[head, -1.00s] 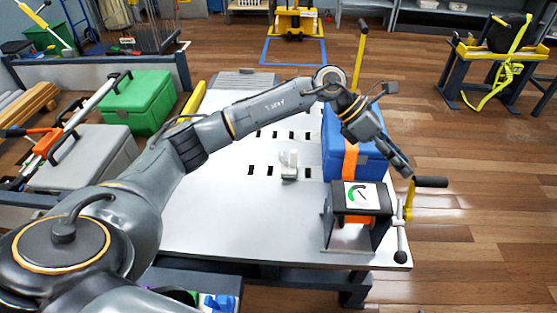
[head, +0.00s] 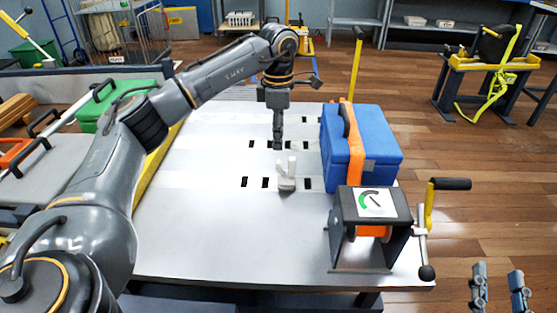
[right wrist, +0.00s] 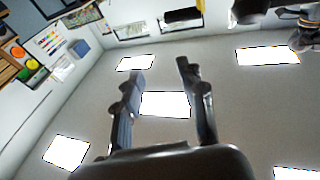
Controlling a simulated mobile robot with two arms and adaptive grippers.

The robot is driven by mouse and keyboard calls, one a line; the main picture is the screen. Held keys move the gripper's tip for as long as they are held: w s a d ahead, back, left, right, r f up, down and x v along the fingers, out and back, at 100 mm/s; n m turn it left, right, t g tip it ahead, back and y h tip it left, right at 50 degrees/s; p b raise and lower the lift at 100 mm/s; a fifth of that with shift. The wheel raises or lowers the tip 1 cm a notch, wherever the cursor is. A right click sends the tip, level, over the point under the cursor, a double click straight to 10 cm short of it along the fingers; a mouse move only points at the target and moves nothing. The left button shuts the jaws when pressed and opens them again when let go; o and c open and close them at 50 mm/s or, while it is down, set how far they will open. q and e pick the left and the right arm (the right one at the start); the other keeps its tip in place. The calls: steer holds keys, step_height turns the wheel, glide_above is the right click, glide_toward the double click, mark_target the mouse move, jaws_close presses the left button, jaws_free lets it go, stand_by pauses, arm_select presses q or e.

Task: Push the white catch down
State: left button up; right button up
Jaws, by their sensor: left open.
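The white catch (head: 286,184) stands on the pale slotted table top in the head view, with a short upright part at its right. My left gripper (head: 278,146) points straight down just behind and slightly left of the catch, seemingly apart from it. Its fingers are seen edge-on, open with nothing visible in them. My right gripper (head: 498,290) shows at the bottom right corner of the head view, fingers apart and empty. In the right wrist view its two fingers (right wrist: 160,72) are spread, with the ceiling lights behind them.
A blue box (head: 375,145) with an orange strap stands right of the catch. In front of it is a dark winch (head: 345,235) with a gauge (head: 375,203) and a crank handle (head: 450,184). A yellow lever (head: 357,70) rises behind the box.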

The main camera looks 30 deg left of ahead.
mark_target(278, 161)
arm_select(q)
step_height(278, 161, down, 7)
steer(key=shift+r+b, duration=0.15)
steer(key=shift+b, duration=0.75)
steer(key=shift+f, duration=0.3)
arm_select(e)
steer(key=s+r+t+y, duration=0.2)
steer(key=s+r+t, duration=0.2)
steer(key=r+t, duration=0.2)
steer(key=shift+s+r, duration=0.25)
steer(key=shift+r, duration=1.05)
arm_select(q)
jaws_close()
arm_select(e)
steer(key=shift+y, duration=0.3)
